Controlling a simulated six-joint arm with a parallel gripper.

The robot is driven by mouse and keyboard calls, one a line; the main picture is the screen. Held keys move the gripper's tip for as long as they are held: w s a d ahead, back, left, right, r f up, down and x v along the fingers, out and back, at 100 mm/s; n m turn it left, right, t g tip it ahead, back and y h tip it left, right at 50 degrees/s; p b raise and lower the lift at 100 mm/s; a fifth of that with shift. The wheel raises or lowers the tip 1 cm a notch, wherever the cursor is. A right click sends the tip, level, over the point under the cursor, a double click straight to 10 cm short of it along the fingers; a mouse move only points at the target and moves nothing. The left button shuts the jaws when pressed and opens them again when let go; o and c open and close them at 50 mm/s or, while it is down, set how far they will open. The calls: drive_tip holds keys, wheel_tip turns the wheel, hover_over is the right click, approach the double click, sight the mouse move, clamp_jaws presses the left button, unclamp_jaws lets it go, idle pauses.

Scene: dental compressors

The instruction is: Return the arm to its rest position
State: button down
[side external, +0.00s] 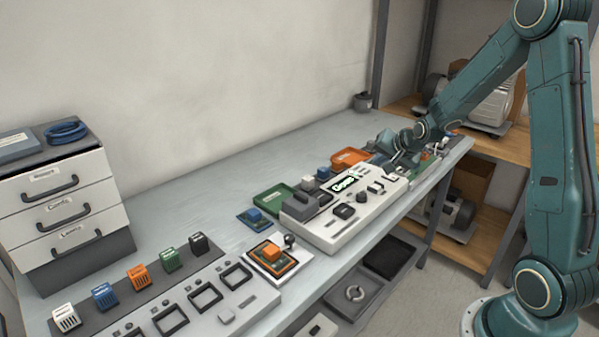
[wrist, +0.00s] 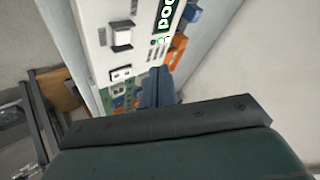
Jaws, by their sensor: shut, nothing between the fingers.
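My teal arm comes in from the right in the side view. My gripper (side external: 388,154) is at the far right end of the white console (side external: 328,236), low over the bench. Its fingertips are small and partly hidden there, so I cannot tell whether they touch anything. In the wrist view my gripper's blue-grey fingers (wrist: 157,88) are together, with nothing seen between them. Beyond them are the white console (wrist: 107,60) and its lit green display. A dark bracket and teal housing of mine hide the lower part of the wrist view.
The grey bench (side external: 170,207) carries a green tray (side external: 272,199), an orange tray (side external: 350,157), a board with an orange block (side external: 271,252) and a row of coloured modules. A drawer unit (side external: 68,201) stands at left; wooden shelves (side external: 487,155) with compressors stand at right.

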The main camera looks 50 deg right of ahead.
drive_tip(key=s+a+r+n+y, duration=0.1)
drive_tip(key=s+a+r+n, duration=0.25)
drive_tip(key=a+r, duration=0.5)
drive_tip(key=s+a+r+n+g+y, duration=0.1)
drive_tip(key=s+a+r+n, duration=0.1)
drive_tip(key=s+a+n, duration=0.3)
drive_tip(key=s+a+r+n+g+y, duration=0.1)
drive_tip(key=s+a+r+n, duration=0.2)
drive_tip(key=s+a, duration=0.7)
drive_tip(key=s+n, duration=0.2)
drive_tip(key=s, duration=0.4)
drive_tip(key=shift+a+r+g+y, duration=0.25)
drive_tip(key=shift+a+g+y, duration=0.05)
drive_tip(key=shift+a, duration=0.1)
drive_tip(key=c, duration=2.1)
unclamp_jaws()
